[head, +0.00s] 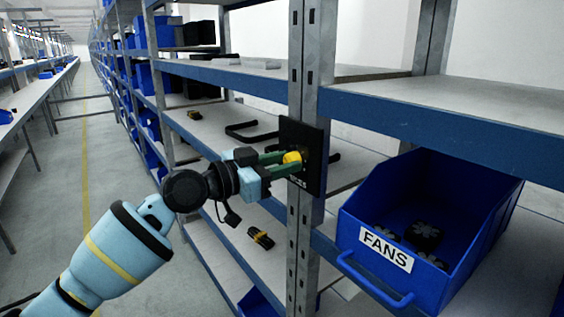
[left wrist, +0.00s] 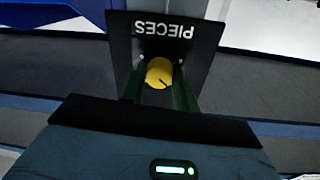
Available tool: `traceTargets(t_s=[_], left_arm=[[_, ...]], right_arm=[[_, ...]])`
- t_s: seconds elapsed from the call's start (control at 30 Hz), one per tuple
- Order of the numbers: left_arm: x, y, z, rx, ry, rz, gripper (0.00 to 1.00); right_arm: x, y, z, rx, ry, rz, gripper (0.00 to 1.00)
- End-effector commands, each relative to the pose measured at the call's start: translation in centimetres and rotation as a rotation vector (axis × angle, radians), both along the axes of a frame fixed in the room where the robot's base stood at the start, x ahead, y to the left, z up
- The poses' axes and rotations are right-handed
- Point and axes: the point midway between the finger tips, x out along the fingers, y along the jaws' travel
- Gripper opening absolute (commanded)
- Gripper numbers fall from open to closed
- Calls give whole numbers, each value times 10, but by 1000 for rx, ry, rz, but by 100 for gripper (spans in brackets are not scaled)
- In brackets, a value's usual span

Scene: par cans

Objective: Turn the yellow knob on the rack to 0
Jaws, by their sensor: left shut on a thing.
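The yellow knob (head: 292,157) sits on a black panel (head: 314,143) fixed to the grey rack post. In the left wrist view the knob (left wrist: 159,73) lies between my green fingers, below the upside-down word PIECES on the panel (left wrist: 200,45). A dark mark shows on the knob's face, toward its lower right in that view. My left gripper (head: 287,163) reaches in from the left and is shut on the knob. The fingers hide part of the knob and panel. I cannot read any scale numbers. My right gripper is not in view.
A blue bin labelled FANS (head: 490,205) holds several dark fans, right of the post. Black handle-like parts (head: 252,131) and small yellow-black items (head: 261,238) lie on the shelves behind and below my left arm. The aisle floor (head: 110,160) is clear at left.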

Motion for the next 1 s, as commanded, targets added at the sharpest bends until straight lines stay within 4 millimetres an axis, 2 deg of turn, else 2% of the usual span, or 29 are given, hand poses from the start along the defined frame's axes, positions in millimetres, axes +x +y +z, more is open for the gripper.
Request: traceTargets(t_s=[1.0], left_arm=[[-2, -2, 3, -552, 758, -2, 7]], right_arm=[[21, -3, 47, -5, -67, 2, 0]])
